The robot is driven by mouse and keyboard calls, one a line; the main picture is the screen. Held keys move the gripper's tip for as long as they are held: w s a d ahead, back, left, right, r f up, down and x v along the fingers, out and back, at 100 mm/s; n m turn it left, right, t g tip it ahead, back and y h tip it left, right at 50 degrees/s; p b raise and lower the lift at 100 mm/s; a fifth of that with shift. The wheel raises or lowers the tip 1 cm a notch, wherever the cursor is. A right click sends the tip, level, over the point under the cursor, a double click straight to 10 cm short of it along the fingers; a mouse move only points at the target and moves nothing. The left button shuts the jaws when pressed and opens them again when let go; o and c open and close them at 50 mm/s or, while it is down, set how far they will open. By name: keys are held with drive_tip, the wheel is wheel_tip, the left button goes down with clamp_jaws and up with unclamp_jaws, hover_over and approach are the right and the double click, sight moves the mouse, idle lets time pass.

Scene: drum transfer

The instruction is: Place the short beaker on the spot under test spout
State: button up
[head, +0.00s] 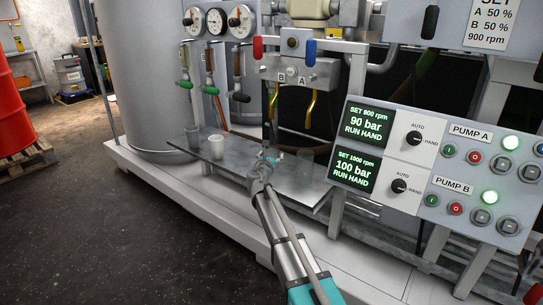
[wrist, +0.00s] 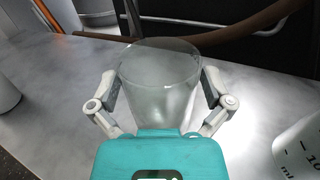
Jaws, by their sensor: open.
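A clear, plain glass beaker (wrist: 160,88) stands upright on the grey metal shelf (wrist: 60,75) in the wrist view. My gripper (wrist: 162,92) is open around it, one finger on each side; I cannot tell whether they touch the glass. In the head view my gripper (head: 268,156) is low over the shelf (head: 240,168) and hides most of that beaker. A marked beaker (wrist: 300,150) is at the right edge of the wrist view. Two yellow spouts (head: 311,106) hang below the block labelled B and A (head: 291,77). The spot under the test spout is not clearly visible.
A white cup (head: 216,146) and a clear vessel (head: 193,138) stand on the shelf's left part. Another clear vessel (head: 304,166) stands right of my gripper. The pump control panel (head: 430,170) juts out at right. A large grey tank (head: 145,75) is at left.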

drive_tip(key=shift+r, duration=0.15)
drive_tip(key=v, duration=1.2)
